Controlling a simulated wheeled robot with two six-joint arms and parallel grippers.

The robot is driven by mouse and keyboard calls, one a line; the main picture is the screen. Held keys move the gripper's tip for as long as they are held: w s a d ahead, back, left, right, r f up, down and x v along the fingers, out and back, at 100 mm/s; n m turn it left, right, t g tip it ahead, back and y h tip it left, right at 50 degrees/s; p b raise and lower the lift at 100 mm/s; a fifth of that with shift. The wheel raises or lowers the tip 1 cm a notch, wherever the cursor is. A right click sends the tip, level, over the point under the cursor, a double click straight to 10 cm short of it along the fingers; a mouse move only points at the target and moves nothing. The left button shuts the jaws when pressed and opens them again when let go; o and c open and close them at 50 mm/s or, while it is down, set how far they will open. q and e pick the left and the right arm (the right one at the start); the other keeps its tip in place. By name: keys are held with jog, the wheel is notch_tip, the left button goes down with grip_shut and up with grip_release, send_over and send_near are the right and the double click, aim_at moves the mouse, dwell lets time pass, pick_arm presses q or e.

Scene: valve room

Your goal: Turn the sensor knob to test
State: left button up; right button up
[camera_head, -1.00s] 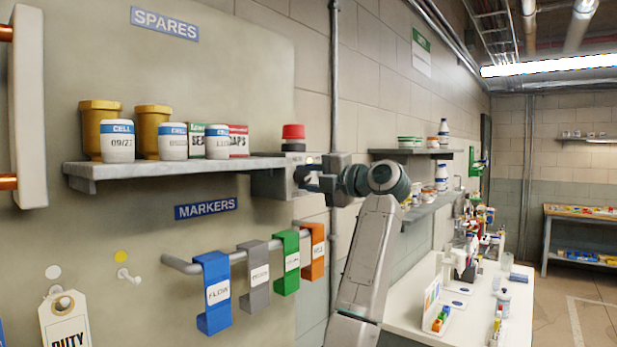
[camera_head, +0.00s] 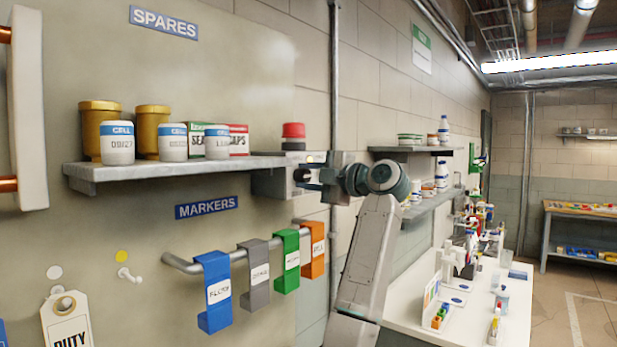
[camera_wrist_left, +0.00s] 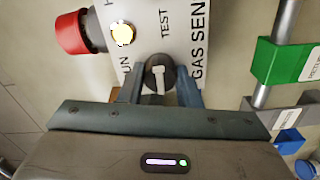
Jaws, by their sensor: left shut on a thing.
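The gas sensor (camera_head: 292,168) is a grey box at the right end of the shelf, with a red beacon (camera_head: 293,136) on top. In the left wrist view its white face (camera_wrist_left: 190,30) reads sideways, with RUN, TEST and part of GAS SEN showing. A yellow-white lamp (camera_wrist_left: 123,34) glows on it. The dark round knob (camera_wrist_left: 153,68) carries a pale pointer bar. My left gripper (camera_wrist_left: 160,92) is shut on the knob, a finger on each side. In the head view the left gripper (camera_head: 308,179) meets the box front. Which mark the pointer faces is unclear.
The shelf (camera_head: 170,172) holds several cups and boxes. Below it, a rail (camera_head: 180,264) carries blue, grey, green and orange marker tags. A vertical pipe (camera_head: 334,80) runs behind my arm. A white table (camera_head: 405,315) with small items stands at right.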

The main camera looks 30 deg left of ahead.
pick_arm(q)
jog(key=o, duration=1)
jog(key=shift+c, duration=0.2)
jog(key=shift+d, duration=0.1)
jog(key=shift+d+f, duration=0.15)
jog(key=shift+d, duration=0.1)
jog(key=d+b, duration=0.4)
jog(key=d, duration=0.6)
jog(key=shift+s, duration=0.35)
jog(key=shift+d, duration=0.1)
